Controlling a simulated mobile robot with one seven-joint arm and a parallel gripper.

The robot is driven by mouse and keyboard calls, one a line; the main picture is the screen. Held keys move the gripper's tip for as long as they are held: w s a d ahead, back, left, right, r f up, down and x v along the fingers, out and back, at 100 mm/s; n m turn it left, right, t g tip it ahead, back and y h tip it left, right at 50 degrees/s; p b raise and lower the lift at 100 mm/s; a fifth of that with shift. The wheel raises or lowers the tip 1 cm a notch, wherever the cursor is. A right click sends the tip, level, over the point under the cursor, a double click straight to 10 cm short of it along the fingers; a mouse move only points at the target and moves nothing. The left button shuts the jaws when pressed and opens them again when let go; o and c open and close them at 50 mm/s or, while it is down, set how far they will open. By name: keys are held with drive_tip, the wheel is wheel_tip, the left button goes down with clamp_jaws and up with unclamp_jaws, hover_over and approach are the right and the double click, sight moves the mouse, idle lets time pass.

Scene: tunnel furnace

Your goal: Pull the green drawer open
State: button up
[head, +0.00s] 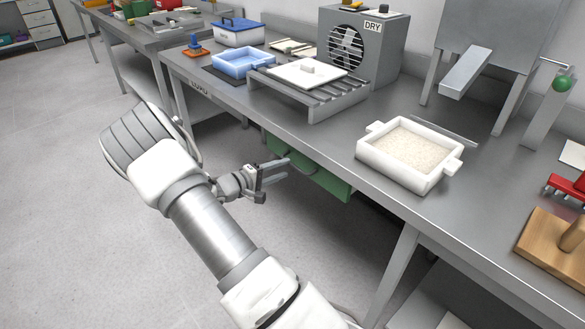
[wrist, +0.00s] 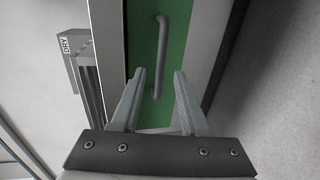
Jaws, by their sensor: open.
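The green drawer (head: 310,169) hangs under the grey bench top in the head view. Its green front (wrist: 145,40) fills the upper middle of the wrist view, with a grey bar handle (wrist: 160,55) on it. I cannot see any clear gap that shows the drawer pulled out. My gripper (head: 278,171) is in front of the drawer, open and empty. In the wrist view my gripper (wrist: 160,75) points at the drawer front, with the lower part of the handle showing between the fingertips. The handle is not gripped, and I cannot tell whether a finger touches it.
The bench edge runs just above the drawer. On the bench are a white tray of grains (head: 408,150), a rack (head: 318,98), a blue tray (head: 243,61) and a dryer box marked DRY (head: 368,50). A bench leg (head: 393,270) stands right of my arm. The floor at left is clear.

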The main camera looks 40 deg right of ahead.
sight(293, 165)
drive_tip(key=x, duration=0.5)
clamp_jaws()
idle(1.4)
